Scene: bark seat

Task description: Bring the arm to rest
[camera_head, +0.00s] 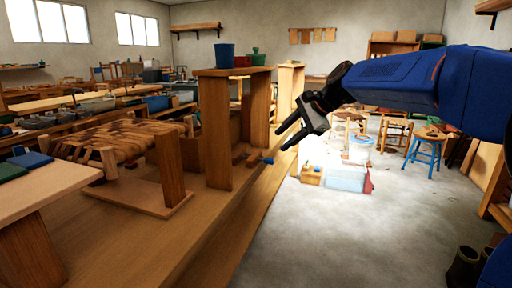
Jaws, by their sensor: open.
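My blue arm (400,82) reaches in from the right edge of the head view. My gripper (283,138) is at its end, with its dark fingers apart and nothing between them. It points down and left, in the air in front of the wooden bench's right edge. A woven bark seat (118,138) stands on the bench to the left, apart from my gripper. I cannot tell the exact distance from my gripper to the bench.
A wooden shelf stand (214,130) holds a blue cup (224,56). A pale blue bin (345,177) and a wooden box (311,175) sit on the floor. A blue stool (425,150) stands at the right. Grey floor at the lower right is mostly clear.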

